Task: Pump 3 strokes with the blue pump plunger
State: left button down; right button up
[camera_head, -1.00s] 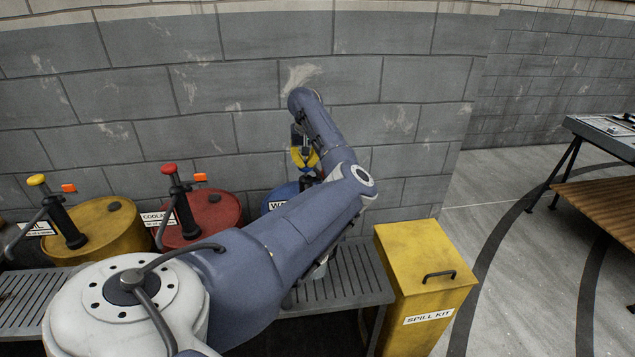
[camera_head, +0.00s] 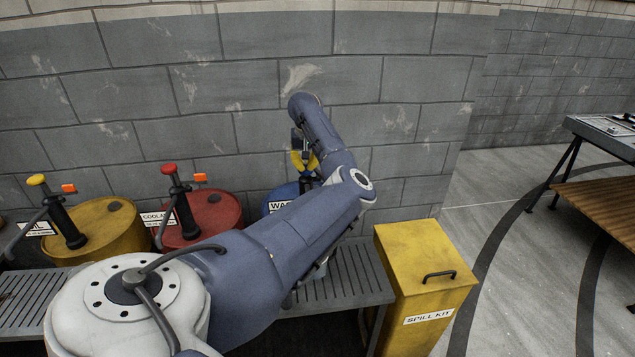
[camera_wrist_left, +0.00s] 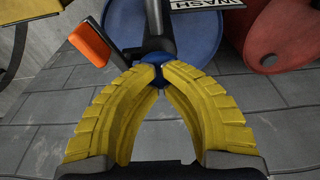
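The blue pump plunger (camera_wrist_left: 158,68) shows in the left wrist view as a small blue knob between the tips of my left gripper (camera_wrist_left: 160,80). The yellow fingers are closed around it. Its dark pump body (camera_wrist_left: 158,30) stands on the blue drum (camera_wrist_left: 205,35), which carries a WASH label (camera_wrist_left: 207,4). In the head view my left gripper (camera_head: 304,162) is above the blue drum (camera_head: 283,193), and my arm covers much of the drum. The plunger's knob is hidden there by the fingers. My right gripper is not in view.
The red drum (camera_head: 213,215) and yellow drum (camera_head: 105,232), each with its own pump, stand to the left on the slatted bench (camera_head: 357,275). An orange tag (camera_wrist_left: 90,43) juts out beside the blue pump. A yellow spill kit box (camera_head: 420,270) stands to the right.

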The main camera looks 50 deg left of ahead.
pick_arm(q)
jog(key=shift+f, duration=0.45)
jog(key=shift+r, duration=0.1)
dwell(0.4)
jog(key=shift+w+a+r+v, duration=0.1)
jog(key=shift+w+a+v, duration=0.15)
jog(key=shift+v, duration=1.25)
jog(key=shift+w+a+r+v, duration=0.1)
jog(key=shift+a+v, duration=0.15)
jog(key=shift+v, duration=1.25)
jog(key=shift+w+a+v, duration=0.2)
jog(key=shift+a+v, duration=0.1)
jog(key=shift+v, duration=1.2)
jog(key=shift+f, duration=0.2)
jog(key=shift+x, duration=1.05)
jog(key=shift+s+d+f, duration=0.1)
jog(key=shift+d+f, duration=0.05)
jog(key=shift+f, duration=0.25)
jog(key=shift+d+x, duration=0.15)
jog(key=shift+x, duration=0.65)
jog(key=shift+d+x, duration=0.1)
jog(key=shift+x, duration=0.7)
jog(key=shift+s+d+f, duration=0.1)
jog(key=shift+f, duration=0.5)
jog(key=shift+s+d+f, duration=0.1)
jog(key=shift+s+f, duration=0.05)
jog(key=shift+f, duration=0.45)
